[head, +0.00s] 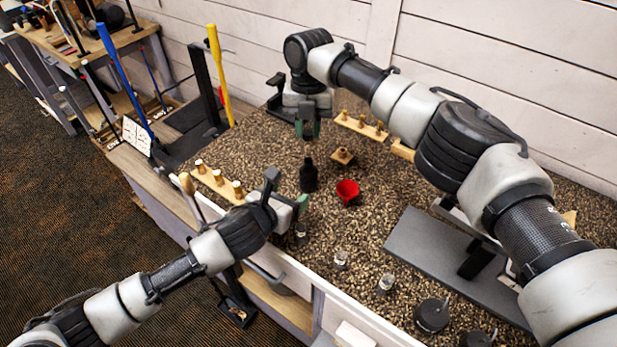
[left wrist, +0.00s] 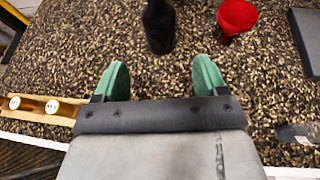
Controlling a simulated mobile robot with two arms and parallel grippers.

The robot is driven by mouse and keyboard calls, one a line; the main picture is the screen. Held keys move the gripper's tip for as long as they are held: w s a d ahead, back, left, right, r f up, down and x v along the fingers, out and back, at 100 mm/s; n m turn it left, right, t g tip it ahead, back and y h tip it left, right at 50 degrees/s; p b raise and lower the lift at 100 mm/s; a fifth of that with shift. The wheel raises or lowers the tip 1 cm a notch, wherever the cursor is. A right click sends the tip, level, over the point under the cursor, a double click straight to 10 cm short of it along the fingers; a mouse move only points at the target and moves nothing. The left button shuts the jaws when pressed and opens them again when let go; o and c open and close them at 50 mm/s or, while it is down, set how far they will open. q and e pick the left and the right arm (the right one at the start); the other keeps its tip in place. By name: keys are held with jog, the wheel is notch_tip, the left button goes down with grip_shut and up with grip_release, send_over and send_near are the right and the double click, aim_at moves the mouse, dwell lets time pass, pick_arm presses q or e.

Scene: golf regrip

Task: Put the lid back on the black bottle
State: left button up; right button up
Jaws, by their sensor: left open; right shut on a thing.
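The black bottle (head: 309,175) stands upright on the speckled worktop (head: 330,225) in the head view. In the left wrist view the bottle (left wrist: 158,27) is ahead of the fingertips, its top cut off. My right gripper (head: 308,130) is above the bottle, pointing down. It is shut on a small dark thing, apparently the lid, mostly hidden between its green fingertips. A gap shows between it and the bottle. My left gripper (head: 288,192) is open at the near side of the bottle; its green fingers (left wrist: 162,75) are apart with nothing between them.
A red cup-like thing (head: 348,193) stands right of the bottle. A wooden block (head: 342,157) and a peg rack (head: 362,127) are behind; another rack (head: 217,183) is left. Small jars (head: 341,259) stand near the front edge. A grey slab (head: 430,250) lies right.

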aim_at(304, 182)
pick_arm(q)
jog(key=x, duration=1)
jog(key=shift+f, duration=0.1)
jog(key=shift+c, duration=0.3)
grip_shut()
pick_arm(e)
jog(key=shift+f, duration=2.5)
jog(key=shift+f, duration=0.85)
jog(key=shift+f, duration=0.6)
